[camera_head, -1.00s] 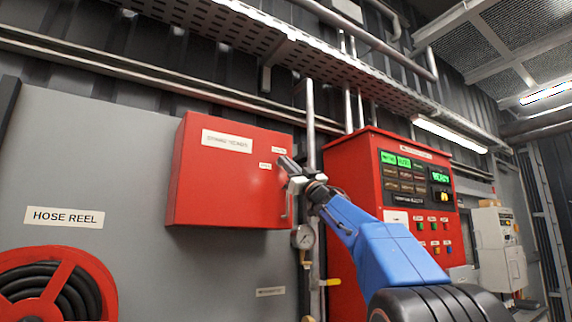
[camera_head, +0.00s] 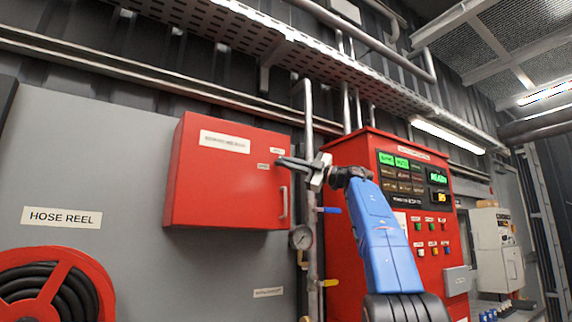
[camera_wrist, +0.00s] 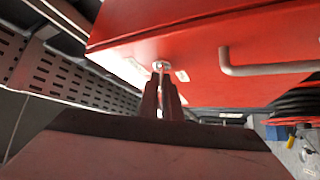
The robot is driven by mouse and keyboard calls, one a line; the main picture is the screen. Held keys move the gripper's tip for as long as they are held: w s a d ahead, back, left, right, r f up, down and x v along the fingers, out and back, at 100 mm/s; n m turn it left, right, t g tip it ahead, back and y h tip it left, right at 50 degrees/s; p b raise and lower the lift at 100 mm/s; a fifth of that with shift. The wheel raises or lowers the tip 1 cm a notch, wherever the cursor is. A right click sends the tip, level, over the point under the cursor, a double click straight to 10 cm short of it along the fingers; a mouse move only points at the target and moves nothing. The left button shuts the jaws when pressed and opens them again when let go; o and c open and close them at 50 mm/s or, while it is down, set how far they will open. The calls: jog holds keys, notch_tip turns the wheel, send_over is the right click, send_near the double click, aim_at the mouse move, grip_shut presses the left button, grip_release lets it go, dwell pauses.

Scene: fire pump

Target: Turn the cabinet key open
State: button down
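The red cabinet (camera_head: 225,180) hangs on the grey wall with its door closed, and a vertical handle (camera_head: 283,202) sits near the door's right edge. My gripper (camera_head: 284,163) is at the upper right of the door front, above the handle. In the wrist view, the silver key and lock (camera_wrist: 161,66) sit on the red face, right at the tips of my gripper (camera_wrist: 163,82). The two dark fingers are close together with a narrow pale strip between them, and they appear shut on the key. The fingers hide most of the key.
A red control panel (camera_head: 400,185) with lit displays stands right of the cabinet, behind my arm. A pressure gauge (camera_head: 302,237) and a vertical pipe with blue and yellow levers lie between them. A hose reel (camera_head: 50,285) is at lower left.

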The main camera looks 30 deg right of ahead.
jog(key=shift+n+g, duration=0.7)
jog(key=shift+n, duration=0.2)
jog(key=c, duration=2)
grip_release()
jog(key=v, duration=1.7)
jog(key=shift+s+r, duration=0.1)
jog(key=shift+s, duration=0.1)
